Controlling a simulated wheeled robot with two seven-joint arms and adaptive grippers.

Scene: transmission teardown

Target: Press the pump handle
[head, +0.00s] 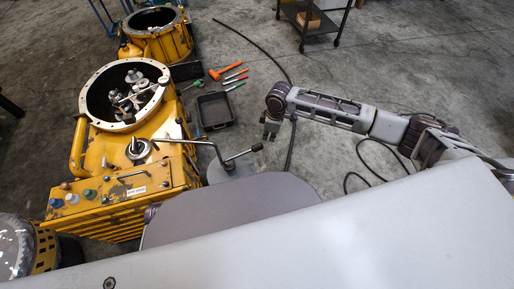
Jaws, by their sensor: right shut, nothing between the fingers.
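The pump handle (241,155) is a thin metal bar with a dark grip at its right end, angled up to the right. It stands beside the yellow transmission housing (150,190), on its right side. My right gripper (269,135) hangs pointing down just above and right of the dark grip. Its fingers are shut and hold nothing. I cannot tell whether it touches the grip. My left gripper is not in view.
A black tray (215,109) lies on the floor behind the handle, with an orange hammer (227,69) and several tools near it. A second yellow housing (160,40) and a dark cart (315,17) stand farther back. Dark cables cross the floor.

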